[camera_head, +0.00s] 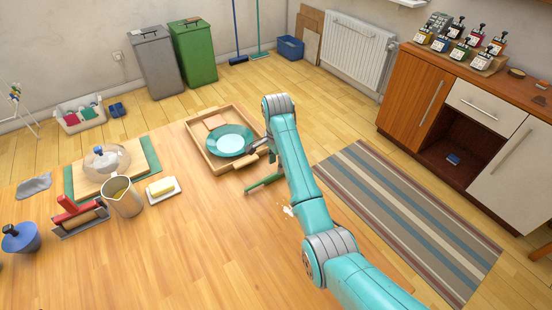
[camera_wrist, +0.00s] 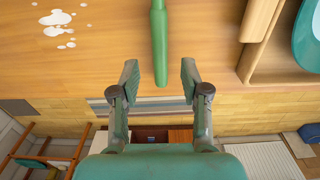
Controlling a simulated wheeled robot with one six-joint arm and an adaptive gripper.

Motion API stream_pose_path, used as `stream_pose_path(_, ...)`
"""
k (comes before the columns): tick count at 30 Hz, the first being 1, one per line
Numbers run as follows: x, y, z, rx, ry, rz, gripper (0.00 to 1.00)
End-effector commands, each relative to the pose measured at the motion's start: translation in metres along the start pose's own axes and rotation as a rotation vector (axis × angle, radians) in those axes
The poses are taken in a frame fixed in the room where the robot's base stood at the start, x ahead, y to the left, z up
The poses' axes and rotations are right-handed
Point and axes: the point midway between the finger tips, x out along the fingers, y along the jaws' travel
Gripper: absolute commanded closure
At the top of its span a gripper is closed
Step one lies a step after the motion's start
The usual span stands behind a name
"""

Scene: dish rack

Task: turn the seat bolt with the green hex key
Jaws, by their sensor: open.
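A green bar, which looks like the green hex key (camera_head: 262,182), lies on the wooden table (camera_head: 190,255) just in front of the wooden tray. In the wrist view the green hex key (camera_wrist: 159,40) runs down the middle, and its near end is between my two fingertips. My gripper (camera_wrist: 160,76) is open, with a gap on each side of the bar; neither finger visibly touches it. In the head view my arm hides most of the gripper and the bar's right end. I see no seat bolt in either view.
A wooden tray (camera_head: 190,127) with a teal plate (camera_head: 230,140) stands close behind the bar. White spill spots (camera_wrist: 58,25) are on the table. A pitcher (camera_head: 122,199), a butter dish (camera_head: 163,189) and a red-handled tool (camera_head: 76,212) stand left. The front middle of the table is clear.

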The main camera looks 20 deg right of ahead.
Motion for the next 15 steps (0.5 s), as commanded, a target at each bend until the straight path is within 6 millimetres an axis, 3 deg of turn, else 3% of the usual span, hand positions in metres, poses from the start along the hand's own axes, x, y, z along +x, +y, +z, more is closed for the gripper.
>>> stream_pose_path(15, 0.048, 0.000, 0.000, -0.001, 0.000, -0.001, 0.54)
